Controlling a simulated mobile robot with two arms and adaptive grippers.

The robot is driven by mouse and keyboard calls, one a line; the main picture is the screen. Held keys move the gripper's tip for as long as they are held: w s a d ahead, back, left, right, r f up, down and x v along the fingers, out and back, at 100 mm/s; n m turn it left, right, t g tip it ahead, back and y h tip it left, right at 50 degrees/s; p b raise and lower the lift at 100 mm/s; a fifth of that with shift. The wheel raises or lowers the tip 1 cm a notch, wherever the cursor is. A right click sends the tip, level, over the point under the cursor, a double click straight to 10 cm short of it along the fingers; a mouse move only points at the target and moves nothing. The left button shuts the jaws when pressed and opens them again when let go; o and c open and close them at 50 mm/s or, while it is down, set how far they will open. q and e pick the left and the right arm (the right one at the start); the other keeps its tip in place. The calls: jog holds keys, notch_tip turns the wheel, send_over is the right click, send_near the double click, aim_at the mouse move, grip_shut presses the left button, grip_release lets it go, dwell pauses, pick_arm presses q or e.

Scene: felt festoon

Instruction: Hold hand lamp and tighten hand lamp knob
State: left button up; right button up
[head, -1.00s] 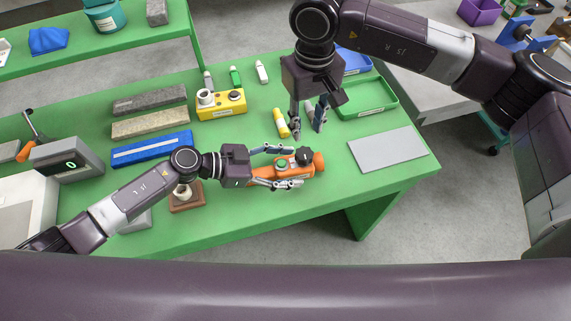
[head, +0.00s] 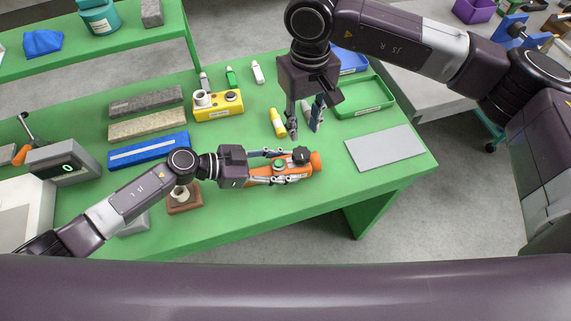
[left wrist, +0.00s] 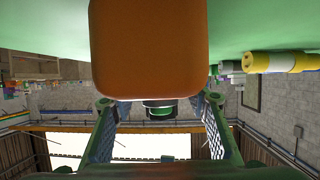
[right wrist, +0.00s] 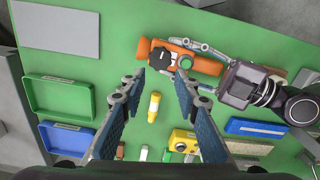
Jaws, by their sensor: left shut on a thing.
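The orange hand lamp (head: 290,170) lies on the green table near its front edge, with a black knob (head: 301,155) and a green button on it. My left gripper (head: 283,166) is shut on the lamp's body, one finger on each side. In the left wrist view the orange lamp body (left wrist: 148,50) fills the space between the fingers. The black knob also shows in the right wrist view (right wrist: 160,60). My right gripper (head: 305,130) points down above the table behind the lamp, open and empty, apart from the knob.
A yellow tube (head: 277,122) lies just left of the right gripper. A yellow button box (head: 218,105), a blue block (head: 149,149), a green tray (head: 365,98) and a grey plate (head: 385,149) stand around. A brown stand (head: 184,203) is near the left arm.

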jog(key=shift+o, duration=0.4)
jog(key=shift+o, duration=2.5)
jog(key=shift+w+a+f+y, duration=0.15)
jog(key=shift+w+a+y, duration=0.05)
jog(key=shift+w+y, duration=0.1)
jog(key=w+a+r+t+y, duration=0.2)
jog(key=a+r+t+y, duration=0.1)
jog(key=a+t+y, duration=0.4)
jog(key=m+t, duration=0.9)
jog(key=m, duration=2.7)
send_near(305, 161)
jog(key=x, duration=1.2)
jog(key=shift+w+a, duration=0.1)
jog(key=shift+w, duration=0.2)
